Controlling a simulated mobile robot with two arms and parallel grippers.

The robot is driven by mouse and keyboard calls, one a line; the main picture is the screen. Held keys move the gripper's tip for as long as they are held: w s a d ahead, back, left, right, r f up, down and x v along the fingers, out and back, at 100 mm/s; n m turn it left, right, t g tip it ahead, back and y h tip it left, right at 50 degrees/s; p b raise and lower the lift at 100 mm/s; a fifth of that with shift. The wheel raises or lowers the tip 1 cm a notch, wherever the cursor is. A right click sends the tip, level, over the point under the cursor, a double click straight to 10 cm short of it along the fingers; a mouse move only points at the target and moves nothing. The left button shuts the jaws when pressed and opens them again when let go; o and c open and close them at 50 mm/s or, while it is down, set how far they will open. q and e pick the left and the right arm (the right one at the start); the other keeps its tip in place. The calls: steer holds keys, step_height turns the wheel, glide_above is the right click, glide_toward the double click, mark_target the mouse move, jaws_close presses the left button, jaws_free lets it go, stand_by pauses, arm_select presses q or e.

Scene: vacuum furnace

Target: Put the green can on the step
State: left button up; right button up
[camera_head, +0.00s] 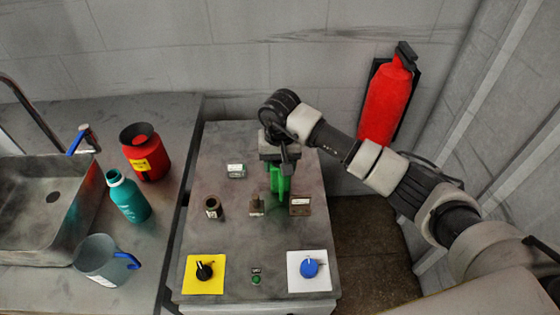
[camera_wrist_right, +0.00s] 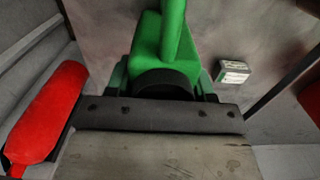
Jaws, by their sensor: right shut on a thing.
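The green can (camera_head: 279,180) is beneath my right gripper (camera_head: 278,166), over the grey-topped cabinet. In the right wrist view its green body and a narrower green upright part (camera_wrist_right: 166,45) show ahead of the dark gripper bar. My right gripper is shut on the can, and its fingers are mostly hidden. I cannot tell if the can touches the cabinet top. I cannot tell which surface is the step. My left gripper is not in view.
The cabinet top (camera_head: 225,245) bears a small labelled block (camera_head: 236,171), a short dark cylinder (camera_head: 213,207), small brown blocks (camera_head: 300,207), and yellow and white knob plates. A counter at left holds a sink, red canister (camera_head: 146,155), teal bottle (camera_head: 128,197) and mug (camera_head: 100,261). A red extinguisher (camera_head: 385,103) hangs behind.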

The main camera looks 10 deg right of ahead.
steer(key=shift+f, duration=0.15)
steer(key=o, duration=1)
steer(key=shift+c, duration=0.2)
